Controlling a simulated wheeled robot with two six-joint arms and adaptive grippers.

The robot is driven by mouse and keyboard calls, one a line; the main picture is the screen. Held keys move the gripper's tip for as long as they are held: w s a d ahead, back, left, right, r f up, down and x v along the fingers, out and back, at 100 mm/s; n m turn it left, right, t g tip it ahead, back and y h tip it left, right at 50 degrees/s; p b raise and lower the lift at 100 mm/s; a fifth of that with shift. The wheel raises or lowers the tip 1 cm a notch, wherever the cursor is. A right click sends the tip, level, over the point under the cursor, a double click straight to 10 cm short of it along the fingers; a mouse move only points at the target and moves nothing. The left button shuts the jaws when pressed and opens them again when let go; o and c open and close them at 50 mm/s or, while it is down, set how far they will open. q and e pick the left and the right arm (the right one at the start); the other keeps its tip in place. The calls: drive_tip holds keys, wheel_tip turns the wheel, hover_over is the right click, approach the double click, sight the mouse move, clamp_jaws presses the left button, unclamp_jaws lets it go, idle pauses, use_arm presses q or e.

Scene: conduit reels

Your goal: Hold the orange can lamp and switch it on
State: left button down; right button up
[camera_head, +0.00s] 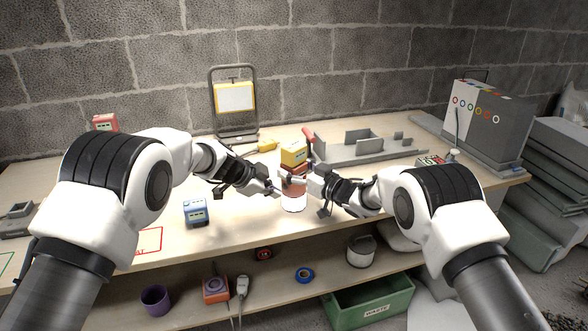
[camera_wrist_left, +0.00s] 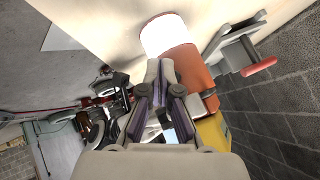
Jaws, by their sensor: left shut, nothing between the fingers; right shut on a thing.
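The orange can lamp (camera_head: 293,187) is near the middle of the workbench in the head view, orange-bodied with a bright white end (camera_head: 293,203) facing down. It also shows in the left wrist view (camera_wrist_left: 188,68), where its white end (camera_wrist_left: 165,35) is glaring. My right gripper (camera_head: 303,184) is shut on the lamp from the right side. My left gripper (camera_head: 277,189) is shut and empty, its fingertips close to the lamp's left side. In the left wrist view its closed fingers (camera_wrist_left: 160,72) overlap the lamp's edge; contact cannot be told. The lamp's switch is not clearly visible.
A yellow box (camera_head: 293,152) stands close behind the lamp. A grey tray (camera_head: 350,150) is behind to the right, and a work light (camera_head: 235,97) stands at the back. A blue device (camera_head: 196,211) sits at front left. A shelf below holds several items.

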use_arm(q)
drive_tip(key=shift+s+a, duration=2.1)
use_arm(e)
drive_tip(key=o, duration=1.5)
